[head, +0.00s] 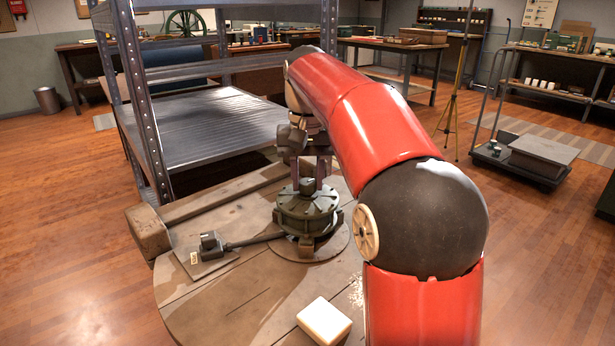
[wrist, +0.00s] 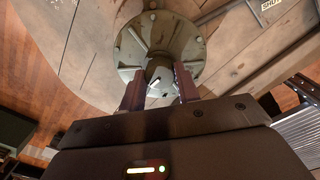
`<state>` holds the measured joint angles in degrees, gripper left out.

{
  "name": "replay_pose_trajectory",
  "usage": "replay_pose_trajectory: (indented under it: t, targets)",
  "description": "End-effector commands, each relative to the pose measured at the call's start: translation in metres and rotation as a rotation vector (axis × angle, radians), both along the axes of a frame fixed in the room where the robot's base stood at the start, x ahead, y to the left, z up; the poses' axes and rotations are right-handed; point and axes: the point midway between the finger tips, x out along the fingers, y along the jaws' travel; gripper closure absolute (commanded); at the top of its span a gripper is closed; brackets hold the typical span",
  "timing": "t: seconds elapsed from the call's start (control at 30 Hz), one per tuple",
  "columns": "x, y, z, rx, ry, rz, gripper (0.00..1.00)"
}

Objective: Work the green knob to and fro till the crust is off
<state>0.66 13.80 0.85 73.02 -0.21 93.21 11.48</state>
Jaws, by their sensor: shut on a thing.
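The dark green round knob (head: 308,212) with a ribbed rim sits on a round plate on the wooden table top (head: 215,285). My gripper (head: 308,184) points down at it from above, with its two fingers at the knob's raised centre. In the wrist view the knob (wrist: 178,42) shows as a greenish disc with spoke-like ribs, and my gripper (wrist: 159,90) is shut on its central part, a finger on each side. The exact contact is partly hidden by the fingers and glare. I cannot make out any crust on the knob.
A dark lever-like rod runs left from the knob to a small block on a plate (head: 210,247). A pale block (head: 324,322) lies near the front, with light crumbs beside it. A metal shelf rack (head: 205,125) stands close behind; a wooden beam (head: 150,232) edges the left.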

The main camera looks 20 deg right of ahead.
Motion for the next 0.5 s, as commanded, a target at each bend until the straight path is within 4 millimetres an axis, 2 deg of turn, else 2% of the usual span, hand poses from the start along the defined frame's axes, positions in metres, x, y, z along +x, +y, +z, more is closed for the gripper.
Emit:
replay_pose_trajectory:
  t: [0.17,0.2,0.33,0.5]
  targets:
    - [0.0006,0.0,0.0007,0.0,-0.004,0.001,0.91]
    - [0.0006,0.0,0.0008,0.0,-0.004,0.001,0.63]
    - [0.0004,0.0,0.0006,0.0,-0.003,0.001,0.46]
    - [0.0002,0.0001,0.0004,0.0,-0.002,0.001,0.46]
